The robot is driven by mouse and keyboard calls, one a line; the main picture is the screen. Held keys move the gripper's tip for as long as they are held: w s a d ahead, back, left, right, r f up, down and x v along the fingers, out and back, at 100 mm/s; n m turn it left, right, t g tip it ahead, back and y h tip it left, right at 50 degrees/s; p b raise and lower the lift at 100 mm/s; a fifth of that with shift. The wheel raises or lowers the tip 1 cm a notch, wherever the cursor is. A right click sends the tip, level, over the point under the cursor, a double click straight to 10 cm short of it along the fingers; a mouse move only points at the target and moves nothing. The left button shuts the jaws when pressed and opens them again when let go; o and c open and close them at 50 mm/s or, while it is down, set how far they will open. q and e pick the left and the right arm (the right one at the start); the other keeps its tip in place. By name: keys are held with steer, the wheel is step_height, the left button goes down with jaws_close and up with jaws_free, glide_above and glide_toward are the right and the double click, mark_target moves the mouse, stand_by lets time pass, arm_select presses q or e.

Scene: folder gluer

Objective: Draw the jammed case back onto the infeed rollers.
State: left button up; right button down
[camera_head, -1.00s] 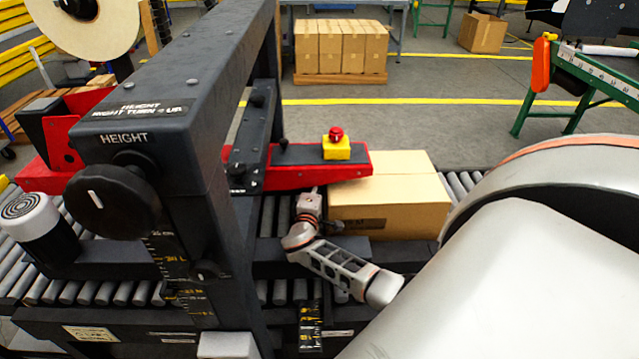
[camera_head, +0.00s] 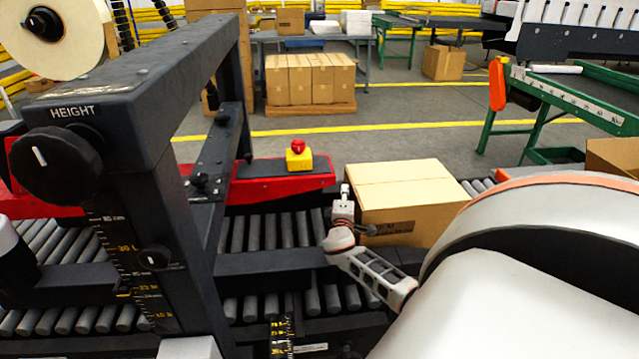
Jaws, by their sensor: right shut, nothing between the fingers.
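The cardboard case (camera_head: 405,190) is a closed tan box on the infeed rollers (camera_head: 476,187), to the right of the black machine frame (camera_head: 165,215). Its left end is clear of the red side belt arm (camera_head: 265,188). My right gripper (camera_head: 344,190) is shut and empty at the left end of the case, close to its near left edge. I cannot tell whether the fingers touch the cardboard. The right arm hides part of the case's lower right and the rollers there. My left gripper is out of view.
The black upright with the HEIGHT knob (camera_head: 52,165) stands at the left. A red emergency button on a yellow box (camera_head: 299,155) sits on the red arm. Bare rollers (camera_head: 270,232) lie left of my gripper. A pallet of cartons (camera_head: 310,80) stands behind on open floor.

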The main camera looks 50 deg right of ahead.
mark_target(426, 185)
arm_select(q)
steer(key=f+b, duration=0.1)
steer(key=b, duration=0.1)
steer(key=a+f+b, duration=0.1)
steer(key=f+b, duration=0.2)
steer(key=b, duration=0.1)
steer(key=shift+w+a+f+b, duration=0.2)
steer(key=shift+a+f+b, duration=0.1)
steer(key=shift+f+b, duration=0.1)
arm_select(e)
steer(key=s+d, duration=0.6)
steer(key=d, duration=0.1)
steer(key=s+d, duration=0.6)
steer(key=d, duration=0.1)
steer(key=s+d, duration=0.6)
steer(key=d, duration=0.1)
steer(key=shift+s+d+r, duration=0.1)
steer(key=shift+s+d, duration=0.05)
steer(key=shift+d, duration=0.1)
steer(key=shift+a, duration=0.1)
